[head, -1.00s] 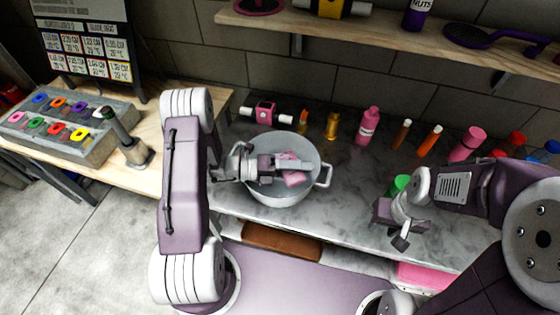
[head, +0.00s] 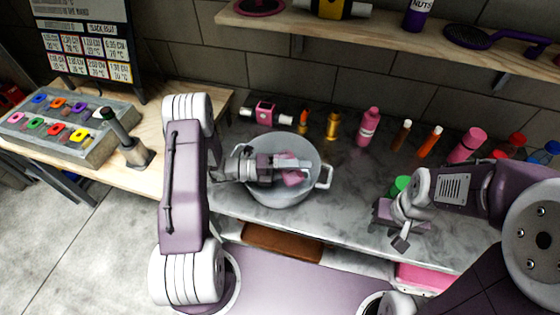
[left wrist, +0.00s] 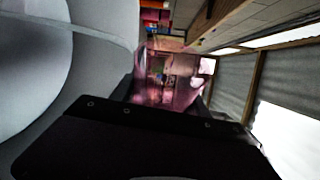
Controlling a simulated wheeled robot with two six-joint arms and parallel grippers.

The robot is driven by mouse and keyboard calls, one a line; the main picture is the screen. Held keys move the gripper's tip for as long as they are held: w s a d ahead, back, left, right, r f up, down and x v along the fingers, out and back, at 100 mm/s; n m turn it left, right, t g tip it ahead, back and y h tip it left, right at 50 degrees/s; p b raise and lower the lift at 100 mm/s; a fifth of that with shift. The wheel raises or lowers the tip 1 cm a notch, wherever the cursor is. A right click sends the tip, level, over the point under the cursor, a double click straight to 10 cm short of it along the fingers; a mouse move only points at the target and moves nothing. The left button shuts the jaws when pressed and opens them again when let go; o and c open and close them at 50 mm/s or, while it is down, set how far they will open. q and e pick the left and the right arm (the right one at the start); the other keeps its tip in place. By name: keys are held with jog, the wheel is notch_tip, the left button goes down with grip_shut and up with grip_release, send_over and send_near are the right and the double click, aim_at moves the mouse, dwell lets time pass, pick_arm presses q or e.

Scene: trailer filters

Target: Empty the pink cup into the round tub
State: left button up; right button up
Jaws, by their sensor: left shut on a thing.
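The round tub (head: 256,191) is a grey metal pot with side handles on the marble counter. My left gripper (head: 305,164) is over the tub's opening, shut on the pink cup (head: 292,178). The cup is translucent pink and partly hidden behind the gripper in the head view. In the left wrist view the cup (left wrist: 168,80) shows beyond the dark gripper body, with the scene turned on its side, so the cup looks tipped. Its contents cannot be made out. My right gripper (head: 401,241) hangs at the counter's front edge, apart from the tub; its jaws are unclear.
Behind the tub are a pink roll-like object (head: 265,113), a gold bottle (head: 333,126) and a pink bottle (head: 368,127). A green item (head: 400,185) is by my right arm. Several bottles stand at right. A wooden shelf (head: 390,38) runs above.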

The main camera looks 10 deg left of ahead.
pick_arm(q)
jog(key=shift+a+r, duration=0.1)
jog(key=shift+r, duration=0.15)
dwell(0.3)
jog(key=shift+w+n+p, duration=0.1)
jog(key=shift+n+p, duration=0.2)
jog(key=shift+n, duration=0.1)
jog(key=shift+r+h, duration=0.15)
jog(key=shift+h, duration=0.15)
jog(key=shift+w+a+r+n, duration=0.1)
jog(key=shift+n, duration=0.2)
jog(key=shift+r+n+p, duration=0.3)
jog(key=shift+n+p, duration=0.2)
jog(key=shift+w+a+r+n+t+h+p, duration=0.3)
jog(key=shift+r+n+h, duration=0.2)
jog(key=shift+n, duration=0.5)
dwell(0.7)
jog(key=shift+w+a+r+n+t+h+p, duration=0.1)
jog(key=shift+w+r+n+t+h+p, duration=0.1)
jog(key=shift+r+n+p, duration=0.3)
jog(key=shift+w+a+r+n+t+h+p, duration=0.15)
jog(key=shift+r+n+p, duration=0.25)
jog(key=shift+r, duration=0.2)
dwell(0.3)
